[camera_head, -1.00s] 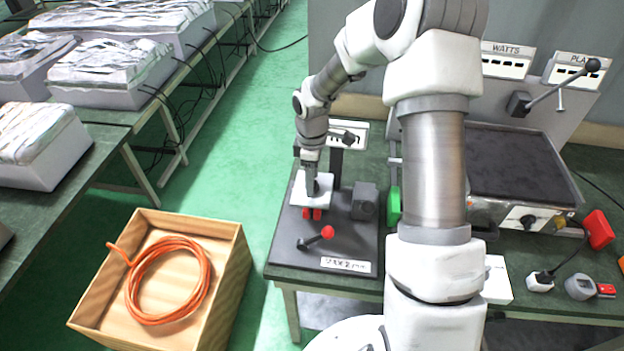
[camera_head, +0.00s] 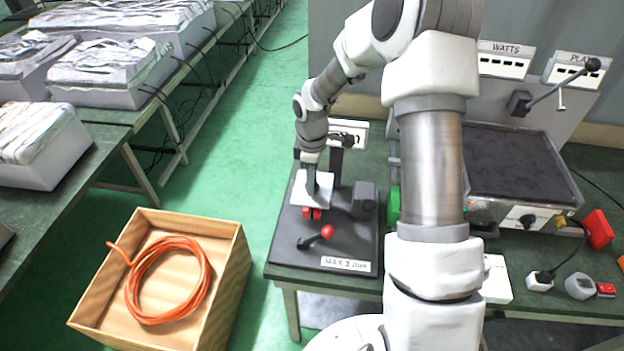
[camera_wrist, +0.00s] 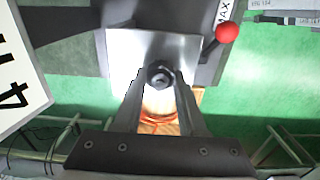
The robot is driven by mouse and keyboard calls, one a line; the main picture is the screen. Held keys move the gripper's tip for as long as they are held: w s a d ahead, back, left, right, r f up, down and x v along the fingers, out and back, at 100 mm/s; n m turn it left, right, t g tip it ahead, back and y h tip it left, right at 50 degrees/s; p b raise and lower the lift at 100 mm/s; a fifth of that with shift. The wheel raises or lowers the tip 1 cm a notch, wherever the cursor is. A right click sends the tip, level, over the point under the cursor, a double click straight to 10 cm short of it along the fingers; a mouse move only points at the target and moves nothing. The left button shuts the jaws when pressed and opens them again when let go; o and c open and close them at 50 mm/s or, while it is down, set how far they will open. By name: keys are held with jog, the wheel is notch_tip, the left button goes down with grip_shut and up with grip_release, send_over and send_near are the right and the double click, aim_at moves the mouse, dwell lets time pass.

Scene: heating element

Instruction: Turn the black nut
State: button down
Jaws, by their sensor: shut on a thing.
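The black nut (camera_wrist: 159,75) shows in the wrist view, set on a pale metal plate (camera_wrist: 188,48). My gripper (camera_wrist: 160,80) has one finger on each side of the nut and is shut on it. In the head view my gripper (camera_head: 312,187) points down onto the pale plate (camera_head: 325,180) on the dark bench fixture (camera_head: 290,225). There the nut is hidden by my gripper.
A lever with a red ball (camera_head: 327,231) stands in front of the plate, near two small red parts (camera_head: 312,213). A grey block (camera_head: 364,201) stands to the right. A wooden crate (camera_head: 240,262) with orange cable (camera_head: 165,310) stands at lower left.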

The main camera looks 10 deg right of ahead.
jog(key=m+b, duration=0.2)
jog(key=m, duration=0.2)
jog(key=shift+f+m+b, duration=0.1)
jog(key=shift+m+b, duration=0.2)
jog(key=shift+b, duration=0.05)
jog(key=m+b, duration=0.2)
jog(key=m, duration=0.2)
jog(key=m+b, duration=0.1)
jog(key=m, duration=0.4)
jog(key=shift+m+b, duration=0.45)
jog(key=shift+m, duration=1.65)
jog(key=shift+c, duration=2.4)
grip_release()
